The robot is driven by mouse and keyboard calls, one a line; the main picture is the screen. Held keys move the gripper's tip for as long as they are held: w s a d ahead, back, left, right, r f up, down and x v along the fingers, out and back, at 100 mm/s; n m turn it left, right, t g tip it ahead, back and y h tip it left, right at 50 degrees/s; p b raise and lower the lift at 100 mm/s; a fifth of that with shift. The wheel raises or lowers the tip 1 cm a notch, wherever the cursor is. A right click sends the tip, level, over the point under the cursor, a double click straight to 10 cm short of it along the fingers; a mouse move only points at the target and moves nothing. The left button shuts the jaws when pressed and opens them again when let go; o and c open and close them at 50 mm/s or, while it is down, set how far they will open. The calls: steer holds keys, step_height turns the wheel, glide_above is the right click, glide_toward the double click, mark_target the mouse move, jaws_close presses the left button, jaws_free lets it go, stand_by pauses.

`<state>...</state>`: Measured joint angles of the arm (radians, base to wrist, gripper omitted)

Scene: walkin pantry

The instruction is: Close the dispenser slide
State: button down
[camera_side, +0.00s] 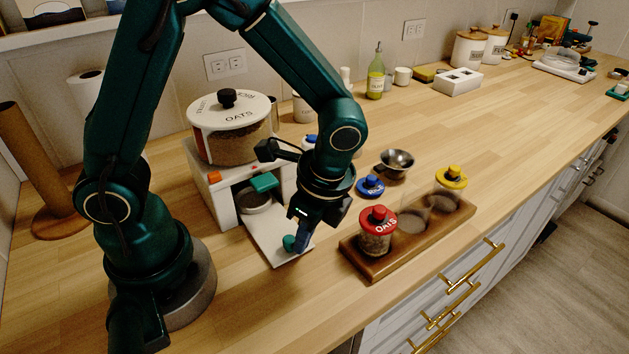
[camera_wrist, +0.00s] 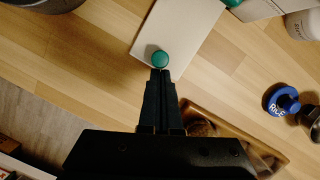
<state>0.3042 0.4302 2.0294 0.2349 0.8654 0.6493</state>
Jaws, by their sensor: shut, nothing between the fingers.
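The oats dispenser (camera_side: 205,190) is a white box with a clear round hopper (camera_side: 228,138) of oats under a lid marked OATS. Its white slide (camera_side: 268,232) sticks out of the front over the counter. The slide also shows in the wrist view (camera_wrist: 186,28). A round green knob (camera_side: 290,243) stands near the slide's outer end, and it shows in the wrist view too (camera_wrist: 160,59). My gripper (camera_side: 303,240) is shut and empty. Its fingertips (camera_wrist: 160,72) are right beside the knob, on its outer side. I cannot tell whether they touch it.
A wooden tray (camera_side: 400,259) stands right of the slide with a red-lidded oats jar (camera_side: 377,232) and other jars. A blue lid (camera_side: 371,186) and a metal bowl (camera_side: 397,163) lie behind it. The counter in front of the slide is clear.

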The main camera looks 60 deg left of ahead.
steer(key=shift+a, duration=1)
